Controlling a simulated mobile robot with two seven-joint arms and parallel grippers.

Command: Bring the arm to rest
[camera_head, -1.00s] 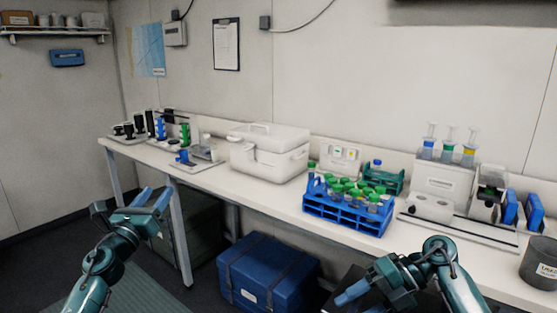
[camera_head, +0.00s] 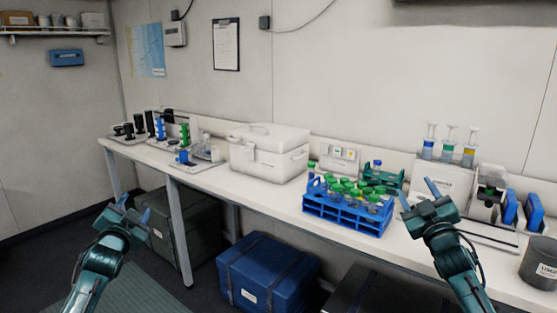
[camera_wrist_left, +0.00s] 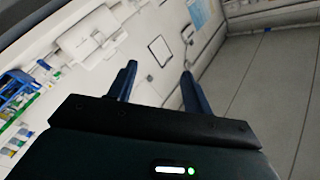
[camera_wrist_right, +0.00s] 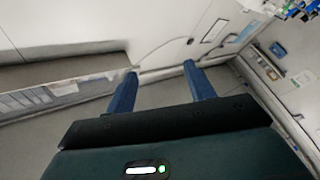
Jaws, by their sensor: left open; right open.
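My left gripper (camera_head: 134,204) is in front of the bench at the lower left of the head view, over the floor. Its two blue fingers are apart and nothing is between them in the left wrist view (camera_wrist_left: 158,82). My right gripper (camera_head: 420,194) is raised at the right of the head view, in front of the bench's right part. Its fingers are apart and empty in the right wrist view (camera_wrist_right: 160,82). Both arms touch nothing that I can see.
The white bench (camera_head: 262,194) runs along the wall. On it are a blue tube rack (camera_head: 345,217) with several green-capped tubes, a white cooler box (camera_head: 268,153) and a syringe stand at right. A dark cup (camera_head: 540,264) stands at the right end. A blue case (camera_head: 266,272) sits below.

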